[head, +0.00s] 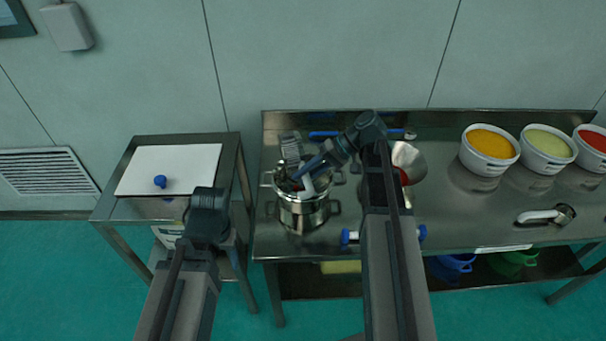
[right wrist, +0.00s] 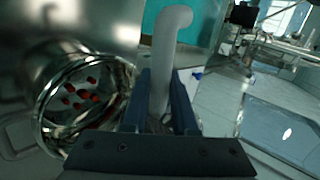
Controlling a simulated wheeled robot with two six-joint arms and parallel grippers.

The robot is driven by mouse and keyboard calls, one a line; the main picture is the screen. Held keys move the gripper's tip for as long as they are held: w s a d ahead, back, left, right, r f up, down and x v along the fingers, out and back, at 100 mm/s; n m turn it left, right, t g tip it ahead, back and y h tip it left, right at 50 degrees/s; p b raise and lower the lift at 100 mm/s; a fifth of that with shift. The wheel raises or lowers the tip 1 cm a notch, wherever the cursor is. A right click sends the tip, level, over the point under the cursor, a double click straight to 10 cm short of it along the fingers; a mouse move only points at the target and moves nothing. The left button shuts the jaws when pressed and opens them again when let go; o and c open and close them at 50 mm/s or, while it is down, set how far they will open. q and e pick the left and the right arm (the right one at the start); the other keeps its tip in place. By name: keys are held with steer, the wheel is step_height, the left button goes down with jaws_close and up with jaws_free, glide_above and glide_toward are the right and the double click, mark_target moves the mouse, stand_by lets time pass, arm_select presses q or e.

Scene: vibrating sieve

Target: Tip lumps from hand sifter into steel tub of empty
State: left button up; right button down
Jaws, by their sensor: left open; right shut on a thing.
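A steel tub (head: 303,216) with side handles stands at the left end of the steel bench. My right gripper (head: 305,178) is above its mouth, shut on a pale handle (right wrist: 168,60), which I take to be the hand sifter's. In the right wrist view several red lumps (right wrist: 80,96) lie inside a round steel rim beside the handle. I cannot tell whether that rim is the sifter's or the tub's. My arm and jaws partly hide the tub's mouth. My left gripper (head: 208,199) is open and empty, in front of the side table.
White bowls of orange (head: 490,143), pale yellow (head: 548,143) and red contents stand at the bench's right. A white-handled steel cup (head: 562,214) lies near its front edge. A steel bowl (head: 408,158) is behind my right arm. The side table holds a white board (head: 180,160) and a blue knob (head: 160,181).

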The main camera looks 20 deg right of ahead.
steer(key=shift+a+r+p, duration=0.15)
steer(key=shift+r+p, duration=0.1)
steer(key=shift+p, duration=0.1)
steer(key=a+h+p, duration=0.1)
steer(key=h, duration=0.4)
steer(key=a+h+p, duration=0.1)
steer(key=h+p, duration=0.1)
steer(key=h, duration=0.4)
steer(key=a+g+h+p, duration=0.1)
steer(key=a+h+p, duration=0.1)
steer(key=h, duration=0.4)
steer(key=shift+w+r, duration=0.2)
steer(key=shift+r, duration=0.15)
steer(key=shift+d, duration=0.1)
